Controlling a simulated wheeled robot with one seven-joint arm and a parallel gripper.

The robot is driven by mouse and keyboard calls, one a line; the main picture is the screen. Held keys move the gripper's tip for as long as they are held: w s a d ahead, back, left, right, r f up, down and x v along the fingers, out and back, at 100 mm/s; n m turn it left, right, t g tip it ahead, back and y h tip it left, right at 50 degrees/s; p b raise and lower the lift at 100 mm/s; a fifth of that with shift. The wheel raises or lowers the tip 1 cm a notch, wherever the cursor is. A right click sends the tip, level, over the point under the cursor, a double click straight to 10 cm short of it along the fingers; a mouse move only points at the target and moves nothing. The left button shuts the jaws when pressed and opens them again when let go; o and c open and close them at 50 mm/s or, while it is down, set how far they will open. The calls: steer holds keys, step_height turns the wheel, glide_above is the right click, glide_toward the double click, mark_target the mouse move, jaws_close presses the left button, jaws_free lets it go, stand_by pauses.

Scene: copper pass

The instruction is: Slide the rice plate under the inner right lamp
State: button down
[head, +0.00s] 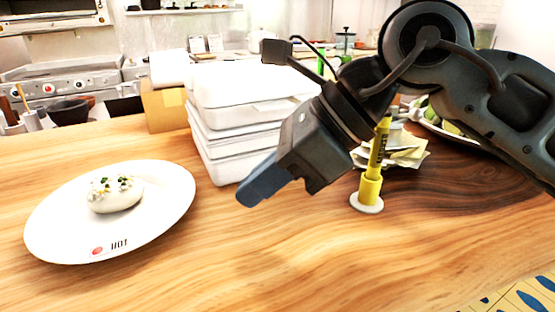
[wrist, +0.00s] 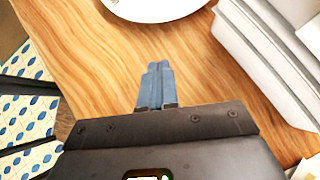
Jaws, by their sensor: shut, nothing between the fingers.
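A white round plate (head: 60,215) with a mound of rice (head: 116,198) and green garnish lies flat on the wooden counter at the left of the head view. Its rim reads "HOT" beside a red mark. In the wrist view part of the plate (wrist: 155,8) shows at the top edge, ahead of my fingers. My gripper (head: 255,192) is shut and empty, above the counter to the right of the plate and apart from it. It also shows in the wrist view (wrist: 157,72). No lamp is visible in either view.
Stacked white boxes (head: 225,140) stand behind my gripper, also at right in the wrist view (wrist: 262,50). A yellow marker-like post (head: 371,180) stands upright on a white base at right. The front counter (head: 240,265) is clear.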

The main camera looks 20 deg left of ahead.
steer(key=x, duration=0.3)
steer(key=shift+s+a+f, duration=0.15)
steer(key=shift+a+f, duration=0.05)
steer(key=a, duration=0.1)
steer(key=s+a+p, duration=0.1)
steer(key=a, duration=0.1)
steer(key=shift+f, duration=0.15)
steer(key=shift+s+a, duration=0.2)
steer(key=shift+a, duration=0.3)
steer(key=shift+a, duration=0.2)
steer(key=s+a+b, duration=0.1)
steer(key=s+a, duration=0.2)
steer(key=a, duration=0.5)
steer(key=s+a+b, duration=0.1)
steer(key=s+a, duration=0.2)
steer(key=a, duration=0.6)
steer(key=s+a+b, duration=0.1)
steer(key=s+a, duration=0.2)
steer(key=a, duration=0.6)
steer(key=shift+s+f, duration=0.1)
steer(key=shift+s, duration=0.1)
